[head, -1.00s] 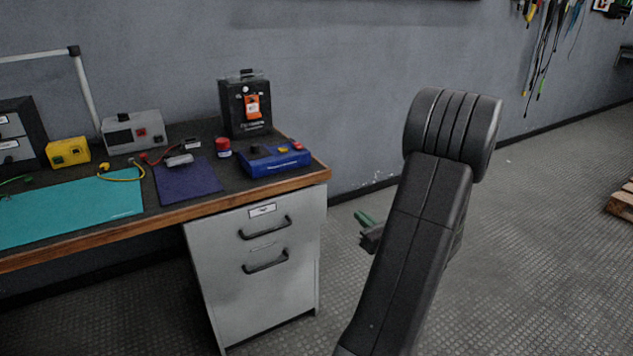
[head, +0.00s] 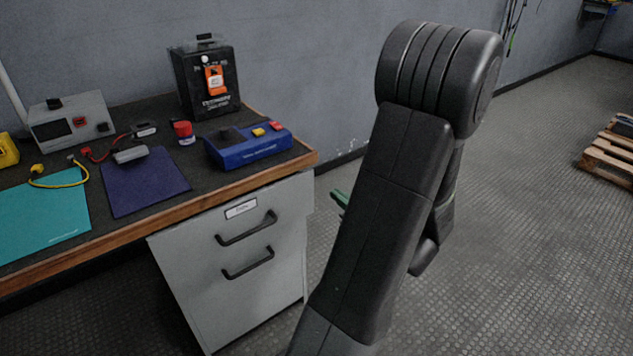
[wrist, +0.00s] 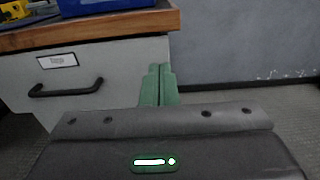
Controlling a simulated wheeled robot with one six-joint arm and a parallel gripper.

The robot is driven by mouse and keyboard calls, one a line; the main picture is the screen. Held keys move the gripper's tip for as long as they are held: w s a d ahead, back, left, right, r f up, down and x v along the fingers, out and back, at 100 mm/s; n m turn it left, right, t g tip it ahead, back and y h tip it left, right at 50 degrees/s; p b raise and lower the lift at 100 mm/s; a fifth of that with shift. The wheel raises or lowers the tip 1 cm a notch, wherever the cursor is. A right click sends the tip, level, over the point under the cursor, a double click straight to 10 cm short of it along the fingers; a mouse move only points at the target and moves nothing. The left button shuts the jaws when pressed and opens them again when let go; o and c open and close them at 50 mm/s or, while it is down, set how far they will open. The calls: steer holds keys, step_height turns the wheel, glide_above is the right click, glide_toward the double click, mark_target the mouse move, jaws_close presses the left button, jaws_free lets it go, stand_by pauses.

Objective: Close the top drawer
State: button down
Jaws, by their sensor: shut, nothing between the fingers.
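The grey drawer cabinet (head: 215,285) stands under the right end of the workbench. Its top drawer (head: 285,205) has a white label and a black handle (head: 246,228). That drawer's right edge juts out a little past the cabinet below, so it looks slightly open. In the wrist view, the top drawer (wrist: 120,75) is at the left, its handle (wrist: 66,90) left of my fingers. My gripper (wrist: 159,68) has green fingers, shut and empty, near the drawer front's right edge; contact is unclear. In the head view, my gripper (head: 338,198) is mostly hidden behind my arm.
The wooden bench edge (head: 225,195) overhangs the drawers. A blue box with buttons (head: 248,148) sits near the bench corner. A lower black handle (head: 248,262) is below the top one. A pallet (head: 608,155) lies far right. Floor right of the cabinet is clear.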

mark_target(310, 174)
steer(key=b+x, duration=0.2)
steer(key=x, duration=0.7)
